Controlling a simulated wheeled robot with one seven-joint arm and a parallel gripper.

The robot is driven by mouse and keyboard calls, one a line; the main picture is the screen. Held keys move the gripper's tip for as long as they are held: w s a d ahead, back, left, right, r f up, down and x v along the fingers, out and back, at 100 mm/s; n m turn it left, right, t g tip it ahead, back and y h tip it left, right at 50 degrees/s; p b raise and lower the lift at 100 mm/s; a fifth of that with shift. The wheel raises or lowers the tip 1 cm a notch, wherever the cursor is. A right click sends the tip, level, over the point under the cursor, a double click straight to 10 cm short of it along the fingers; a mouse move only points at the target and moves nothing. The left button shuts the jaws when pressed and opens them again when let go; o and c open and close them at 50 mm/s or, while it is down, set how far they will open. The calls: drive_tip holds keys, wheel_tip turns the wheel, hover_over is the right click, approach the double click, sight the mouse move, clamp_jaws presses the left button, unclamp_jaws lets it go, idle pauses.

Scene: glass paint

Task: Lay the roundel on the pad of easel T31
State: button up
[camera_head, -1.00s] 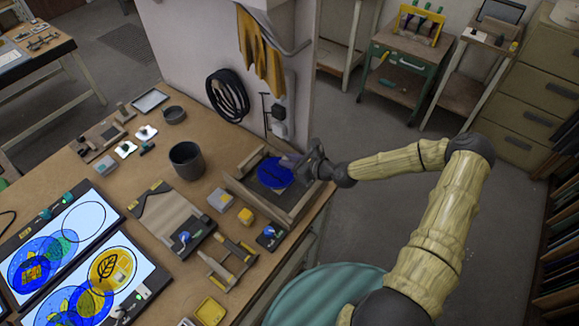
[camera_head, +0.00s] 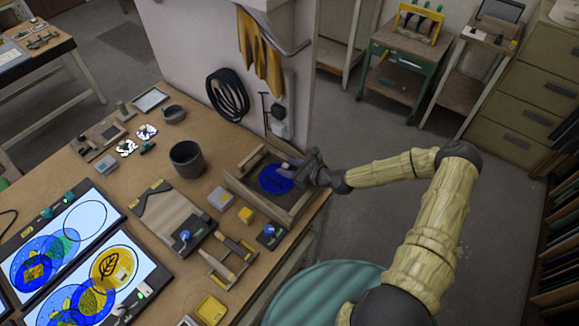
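A dark blue roundel (camera_head: 275,179) is over the wooden tray-like frame (camera_head: 232,182) near the right edge of the bench. My gripper (camera_head: 291,168) reaches in from the right, at the roundel's upper right edge. Its fingers are small and partly merged with the frame behind. The roundel has shifted along with it, so it appears shut on that edge. Whether the roundel touches the frame's floor I cannot tell. Labels are too small to read, so I cannot tell which stand is easel T31.
Lit panels (camera_head: 93,207) with coloured discs lie at the left. A dark pot (camera_head: 187,160), a grey block (camera_head: 220,198), a yellow block (camera_head: 246,215) and a sloped wooden board (camera_head: 170,222) stand left of the frame.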

drive_tip(key=shift+r, duration=0.2)
drive_tip(key=shift+s+d, duration=0.1)
drive_tip(key=shift+d, duration=0.2)
drive_tip(key=b+v, duration=0.3)
drive_tip(key=v, duration=0.8)
drive_tip(key=shift+s+r, duration=0.15)
drive_tip(key=shift+r, duration=0.1)
